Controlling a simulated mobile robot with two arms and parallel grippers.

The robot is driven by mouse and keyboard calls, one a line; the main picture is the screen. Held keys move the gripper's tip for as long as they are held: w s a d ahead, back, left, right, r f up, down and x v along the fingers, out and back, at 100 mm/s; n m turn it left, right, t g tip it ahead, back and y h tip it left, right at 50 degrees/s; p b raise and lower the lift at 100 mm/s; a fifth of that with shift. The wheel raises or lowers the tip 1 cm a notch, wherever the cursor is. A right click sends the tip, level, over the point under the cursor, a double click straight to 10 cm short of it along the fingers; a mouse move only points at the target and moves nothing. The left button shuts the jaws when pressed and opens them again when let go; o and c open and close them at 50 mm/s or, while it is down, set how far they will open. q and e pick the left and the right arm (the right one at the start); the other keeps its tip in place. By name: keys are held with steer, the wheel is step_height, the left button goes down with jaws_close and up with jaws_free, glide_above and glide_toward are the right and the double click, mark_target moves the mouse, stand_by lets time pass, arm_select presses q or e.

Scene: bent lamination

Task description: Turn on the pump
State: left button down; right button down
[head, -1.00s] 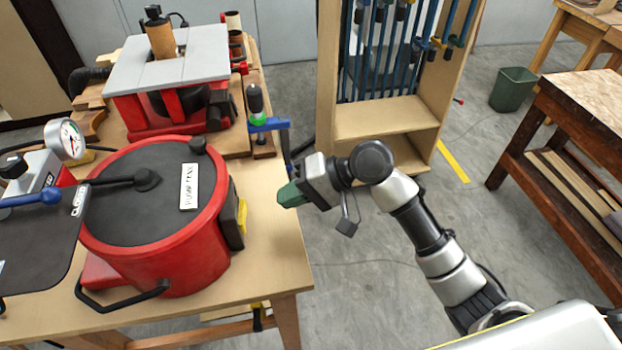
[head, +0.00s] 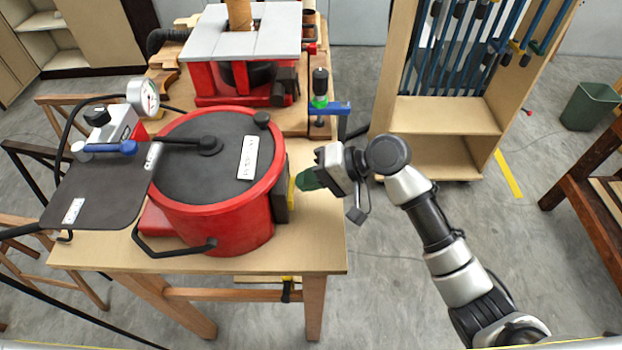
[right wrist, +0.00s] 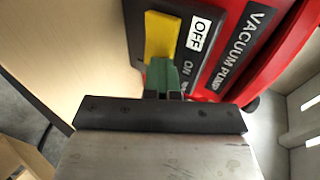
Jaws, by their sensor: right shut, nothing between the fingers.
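The red pump drum (head: 225,225) with a dark lid stands on the wooden table. On its right side is a dark switch box (head: 281,203) with a yellow rocker (head: 291,192). In the right wrist view the yellow rocker (right wrist: 160,36) sits beside the printed words OFF and ON, near the VACUUM PUMP lettering. My right gripper (head: 306,180) is shut and empty, its green tips (right wrist: 163,72) right at the rocker's near end. I cannot tell whether they touch it. My left gripper is out of view.
A dark plate (head: 105,190) with a gauge (head: 143,96) and a blue-handled valve is left of the drum. A red and grey machine (head: 240,65) stands behind it. A wooden clamp rack (head: 440,115) is behind my right arm. Open floor lies right of the table.

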steer(key=shift+w+a+n+g, duration=0.15)
steer(key=shift+a+n+g, duration=0.1)
steer(key=shift+n+g, duration=0.5)
